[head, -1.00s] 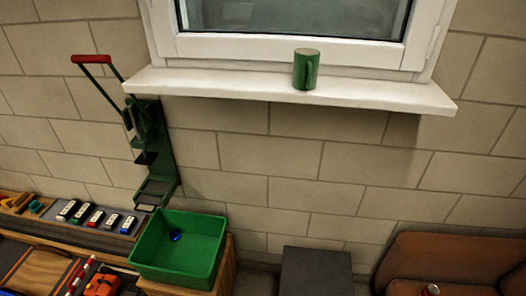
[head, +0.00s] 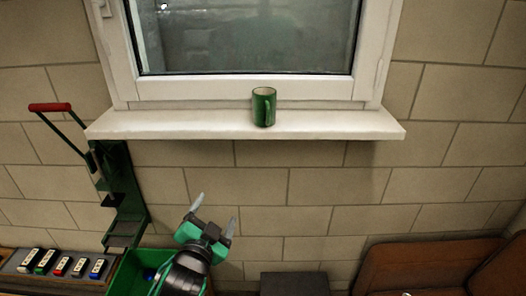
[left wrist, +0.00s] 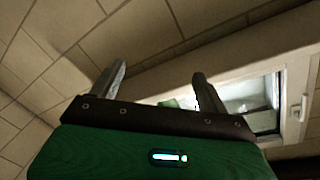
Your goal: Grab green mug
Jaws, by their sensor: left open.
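The green mug (head: 264,108) stands upright on the white window sill (head: 180,124), near its middle, in the head view. Its handle faces front, slightly right. My left gripper (head: 214,210) is open and empty, below the sill and to the left of the mug, with its fingers pointing up. In the left wrist view the two fingers (left wrist: 158,84) are spread apart. A small green patch between them, by the sill, may be the mug (left wrist: 170,103); most of it is hidden. My right gripper is not in view.
A green lever press (head: 119,190) with a red handle stands left below the sill. A green bin (head: 128,274) sits under my left arm. A brown leather seat (head: 430,268) is at the lower right. The sill beside the mug is clear.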

